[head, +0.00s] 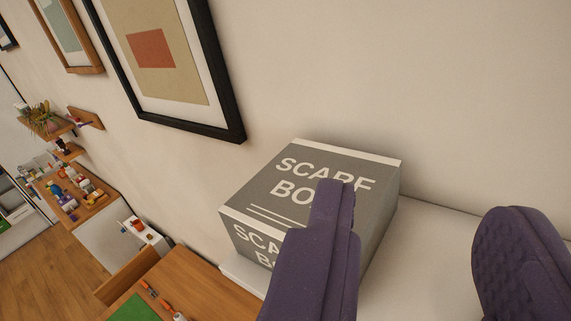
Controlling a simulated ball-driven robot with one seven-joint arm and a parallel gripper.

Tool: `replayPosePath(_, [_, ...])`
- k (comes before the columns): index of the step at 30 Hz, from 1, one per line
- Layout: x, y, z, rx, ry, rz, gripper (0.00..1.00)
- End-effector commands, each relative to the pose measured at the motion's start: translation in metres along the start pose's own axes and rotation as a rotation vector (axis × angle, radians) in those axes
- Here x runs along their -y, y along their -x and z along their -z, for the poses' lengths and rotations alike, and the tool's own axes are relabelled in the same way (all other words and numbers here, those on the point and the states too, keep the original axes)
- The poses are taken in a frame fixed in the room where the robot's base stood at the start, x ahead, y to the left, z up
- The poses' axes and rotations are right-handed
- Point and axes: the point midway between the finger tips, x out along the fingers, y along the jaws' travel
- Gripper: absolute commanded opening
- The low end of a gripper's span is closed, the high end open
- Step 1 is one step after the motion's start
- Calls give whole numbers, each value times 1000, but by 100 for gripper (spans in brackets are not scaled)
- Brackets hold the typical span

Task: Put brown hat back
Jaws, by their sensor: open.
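My gripper (425,235) is in the foreground at the lower right, its two dark purple fingers wide apart with nothing between them. Its left finger overlaps the front of a grey box in the picture; I cannot tell whether they touch. No brown hat shows in this view.
The grey box marked "SCARF BOX" (370,200) stands on a white surface (425,260) against the wall. The white surface right of the box is bare. Framed pictures (165,60) hang at upper left. A wooden desk (185,285) and a cluttered table (85,215) lie lower left.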

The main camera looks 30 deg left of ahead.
Motion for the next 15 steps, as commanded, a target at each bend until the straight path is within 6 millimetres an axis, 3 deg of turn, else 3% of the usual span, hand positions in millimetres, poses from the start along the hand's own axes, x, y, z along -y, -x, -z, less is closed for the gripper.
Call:
replayPosePath(3, [-22, 20, -2, 80, 111, -73, 43])
replayPosePath(8, [-32, 23, -21, 111, 144, -97, 43])
replayPosePath(11, [-36, 20, -48, 110, 142, -95, 43])
replayPosePath(15, [-44, 13, -104, 110, 140, -94, 43])
